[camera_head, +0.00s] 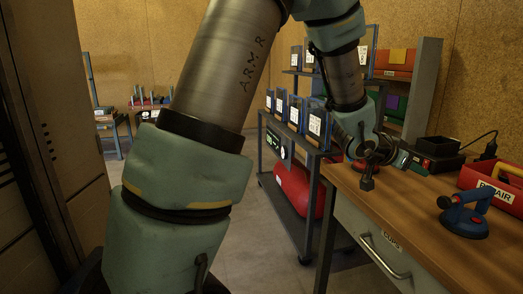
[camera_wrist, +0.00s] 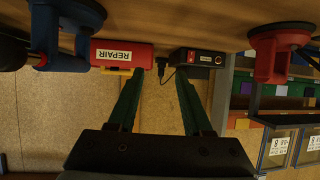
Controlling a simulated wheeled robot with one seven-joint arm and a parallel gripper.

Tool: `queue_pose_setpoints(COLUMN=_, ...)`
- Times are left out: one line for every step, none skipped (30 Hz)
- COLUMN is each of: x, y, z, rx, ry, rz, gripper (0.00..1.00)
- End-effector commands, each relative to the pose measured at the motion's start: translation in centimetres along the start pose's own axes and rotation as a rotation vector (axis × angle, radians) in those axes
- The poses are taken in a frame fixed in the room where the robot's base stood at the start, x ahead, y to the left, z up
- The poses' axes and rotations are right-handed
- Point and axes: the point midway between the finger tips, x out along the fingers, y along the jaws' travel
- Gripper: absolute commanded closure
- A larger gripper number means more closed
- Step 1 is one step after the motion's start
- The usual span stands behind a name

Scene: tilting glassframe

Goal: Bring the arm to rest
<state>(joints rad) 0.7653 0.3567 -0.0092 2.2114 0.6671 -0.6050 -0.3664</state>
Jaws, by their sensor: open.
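My arm reaches across the head view, with its wrist over the near left corner of the wooden workbench (camera_head: 440,200). My gripper (camera_wrist: 160,76) is open in the wrist view, its two dark green fingers apart with nothing between them. In the head view the hand is small and partly hidden by its own parts, above the bench's left end. The wrist view is upside down and shows the bench edge along its top.
A blue suction lifter (camera_head: 464,216) and a red REPAIR box (camera_head: 492,186) are on the bench. A red suction lifter (camera_wrist: 279,50) and a black charger (camera_wrist: 197,62) are close by. A cart (camera_head: 300,150) with framed panels stands left of the bench. Open floor (camera_head: 250,220) lies before it.

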Motion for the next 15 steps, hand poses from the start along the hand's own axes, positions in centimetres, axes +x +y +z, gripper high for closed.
queue_pose_setpoints(x=-0.5, y=-1.1, z=0.5, rx=-0.012, ry=-0.017, rz=-0.028, gripper=0.50)
queue_pose_setpoints(x=-0.8, y=-1.7, z=0.8, rx=-0.019, ry=-0.028, rz=-0.044, gripper=0.50)
queue_pose_setpoints(x=-1.2, y=-2.4, z=1.2, rx=-0.027, ry=-0.041, rz=-0.064, gripper=0.50)
queue_pose_setpoints(x=-1.7, y=-3.2, z=1.6, rx=-0.036, ry=-0.055, rz=-0.086, gripper=0.50)
queue_pose_setpoints(x=-2.1, y=-3.9, z=2.0, rx=-0.044, ry=-0.068, rz=-0.105, gripper=0.50)
queue_pose_setpoints(x=-2.7, y=-4.9, z=2.6, rx=-0.057, ry=-0.088, rz=-0.132, gripper=0.50)
queue_pose_setpoints(x=-3.3, y=-5.7, z=3.2, rx=-0.069, ry=-0.105, rz=-0.154, gripper=0.50)
queue_pose_setpoints(x=-3.8, y=-6.4, z=3.7, rx=-0.079, ry=-0.121, rz=-0.175, gripper=0.50)
queue_pose_setpoints(x=-4.7, y=-7.5, z=4.5, rx=-0.097, ry=-0.146, rz=-0.209, gripper=0.50)
queue_pose_setpoints(x=-5.5, y=-8.4, z=5.1, rx=-0.111, ry=-0.167, rz=-0.234, gripper=0.50)
queue_pose_setpoints(x=-6.3, y=-9.2, z=5.9, rx=-0.130, ry=-0.191, rz=-0.261, gripper=0.50)
queue_pose_setpoints(x=-7.6, y=-10.5, z=7.0, rx=-0.155, ry=-0.225, rz=-0.301, gripper=0.50)
queue_pose_setpoints(x=-8.7, y=-11.4, z=7.9, rx=-0.177, ry=-0.254, rz=-0.331, gripper=0.50)
queue_pose_setpoints(x=-10.0, y=-12.3, z=9.1, rx=-0.205, ry=-0.286, rz=-0.365, gripper=0.50)
queue_pose_setpoints(x=-11.9, y=-13.6, z=10.6, rx=-0.245, ry=-0.333, rz=-0.411, gripper=0.50)
